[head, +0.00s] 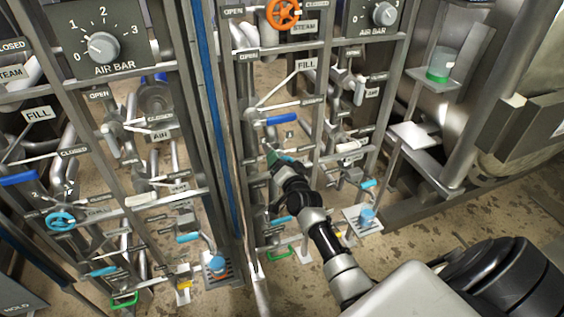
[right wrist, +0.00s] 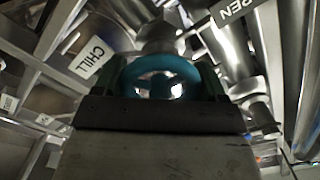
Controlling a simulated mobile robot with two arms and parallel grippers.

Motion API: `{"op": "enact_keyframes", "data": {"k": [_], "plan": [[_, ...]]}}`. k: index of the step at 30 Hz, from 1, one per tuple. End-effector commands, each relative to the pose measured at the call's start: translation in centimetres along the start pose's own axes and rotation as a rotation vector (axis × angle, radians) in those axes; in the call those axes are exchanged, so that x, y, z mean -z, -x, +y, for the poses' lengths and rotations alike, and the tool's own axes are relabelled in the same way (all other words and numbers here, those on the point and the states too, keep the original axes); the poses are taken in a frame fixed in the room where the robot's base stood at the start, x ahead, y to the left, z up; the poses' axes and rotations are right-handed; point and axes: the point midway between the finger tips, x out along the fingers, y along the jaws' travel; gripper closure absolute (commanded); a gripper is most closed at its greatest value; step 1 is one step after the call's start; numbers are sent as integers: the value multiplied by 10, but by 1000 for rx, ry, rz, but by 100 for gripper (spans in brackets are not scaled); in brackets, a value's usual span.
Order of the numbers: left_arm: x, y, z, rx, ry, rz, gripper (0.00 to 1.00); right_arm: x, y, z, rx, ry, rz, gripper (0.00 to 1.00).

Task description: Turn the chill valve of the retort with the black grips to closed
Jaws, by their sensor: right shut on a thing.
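My right gripper (head: 273,157) reaches to the middle pipe panel in the head view. In the right wrist view the right gripper (right wrist: 163,88) is shut on a teal round chill valve handwheel (right wrist: 165,68), with one finger at each side of its rim. A CHILL label (right wrist: 91,58) is left of the wheel and an OPEN label (right wrist: 230,10) is at upper right. In the head view my gripper and arm mostly hide this wheel. The retort's black grips cannot be made out. My left gripper is not in view.
A similar blue wheel (head: 60,221) is on the left panel. An orange steam wheel (head: 283,13) is above on the middle panel. A blue FILL lever (head: 281,119), pipes and metal uprights surround my gripper closely. Open floor (head: 420,235) lies at right.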

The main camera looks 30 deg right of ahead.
Motion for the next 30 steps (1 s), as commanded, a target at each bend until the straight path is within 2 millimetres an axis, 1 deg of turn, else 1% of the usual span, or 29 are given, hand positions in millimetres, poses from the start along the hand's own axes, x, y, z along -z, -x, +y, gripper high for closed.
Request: {"op": "enact_keyframes", "data": {"k": [16,17,21,22,30], "plan": [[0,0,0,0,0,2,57,0,0,0,-1,-33,0,52],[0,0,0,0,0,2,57,0,0,0,-1,-33,0,27],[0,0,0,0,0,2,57,0,0,0,-1,-31,0,5],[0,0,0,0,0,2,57,0,0,0,-1,-31,0,3],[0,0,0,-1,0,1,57,0,1,0,0,-29,-1,3]]}}
